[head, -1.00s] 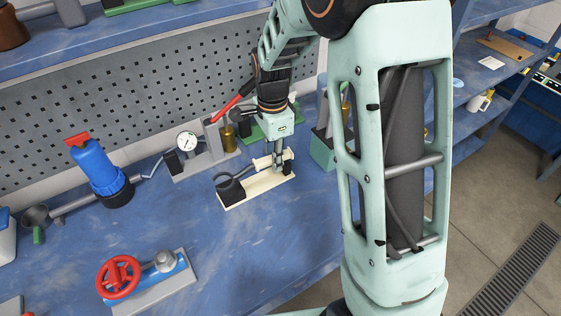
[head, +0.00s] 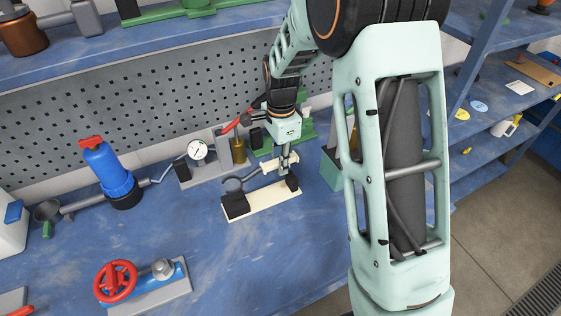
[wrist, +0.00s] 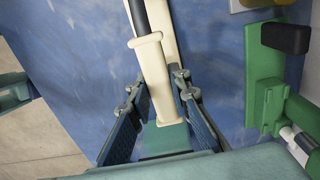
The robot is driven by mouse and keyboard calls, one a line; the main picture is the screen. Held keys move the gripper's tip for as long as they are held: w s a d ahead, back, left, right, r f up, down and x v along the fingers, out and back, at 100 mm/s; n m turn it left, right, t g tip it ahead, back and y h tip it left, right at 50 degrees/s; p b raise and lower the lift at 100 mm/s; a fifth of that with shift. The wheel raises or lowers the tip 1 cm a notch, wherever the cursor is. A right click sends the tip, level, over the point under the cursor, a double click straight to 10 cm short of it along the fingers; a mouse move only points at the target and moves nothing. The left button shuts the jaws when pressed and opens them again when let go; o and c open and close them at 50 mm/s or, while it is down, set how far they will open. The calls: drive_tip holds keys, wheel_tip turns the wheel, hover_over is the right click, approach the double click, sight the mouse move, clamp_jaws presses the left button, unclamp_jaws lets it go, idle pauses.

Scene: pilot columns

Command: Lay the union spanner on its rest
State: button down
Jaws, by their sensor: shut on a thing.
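The union spanner has a cream handle (head: 275,164) and a dark grey hooked end (head: 233,184). My gripper (head: 284,171) is shut on the handle; the wrist view shows a finger on each side of the handle (wrist: 153,75). The rest is a cream board (head: 265,206) with a black block (head: 236,205) at its left end and another (head: 292,184) at its right. In the head view the spanner shows just behind or above the rest, roughly along it. In the wrist view the board (wrist: 172,45) shows beside the handle, partly hidden by it. The height gap is unclear.
A gauge (head: 197,150) on a grey stand and a brass cylinder (head: 238,150) stand behind the rest. A green fixture (wrist: 265,75) is to the right in the wrist view. A blue device (head: 108,172) and a red handwheel (head: 116,281) are left. Bench in front is clear.

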drive_tip(key=shift+f+b, duration=1.45)
drive_tip(key=shift+f, duration=0.7)
drive_tip(key=shift+f+b, duration=1)
drive_tip(key=shift+f, duration=0.25)
drive_tip(key=c, duration=1.7)
unclamp_jaws()
wheel_tip(320, 180, up, 12)
drive_tip(key=shift+f, duration=0.2)
drive_tip(key=shift+r, duration=0.25)
